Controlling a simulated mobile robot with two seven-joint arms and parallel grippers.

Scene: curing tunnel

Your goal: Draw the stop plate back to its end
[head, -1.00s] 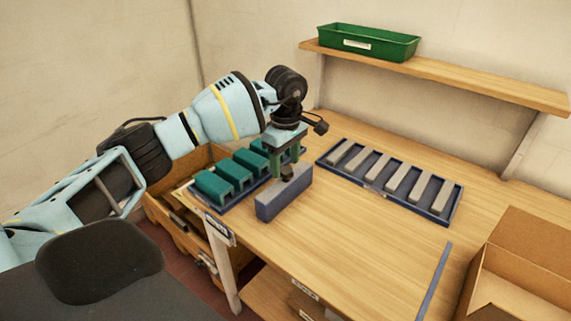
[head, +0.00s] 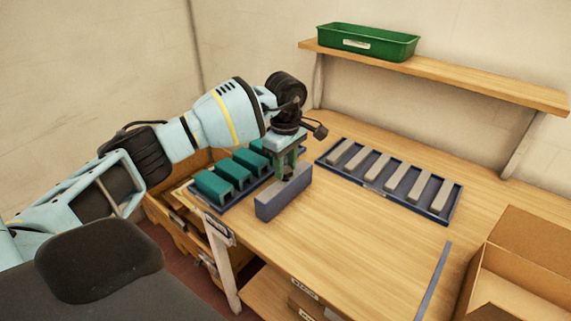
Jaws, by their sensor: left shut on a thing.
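The stop plate appears to be the slate-blue upright block (head: 284,200) on the bench, in front of the right end of the row of green blocks. A small dark grip, partly hidden, stands on its top edge. My left gripper (head: 288,176) points down over the plate and is shut on this dark grip. The fingers hide most of the grip. The plate stands upright on the wood. My right gripper is out of view.
Green channel-shaped blocks (head: 232,172) sit in a dark blue tray to the left. Another blue tray (head: 450,217) holds several grey bars. An open cardboard box (head: 525,245) stands at right, near a blue strip (head: 434,282). The bench middle (head: 360,240) is clear.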

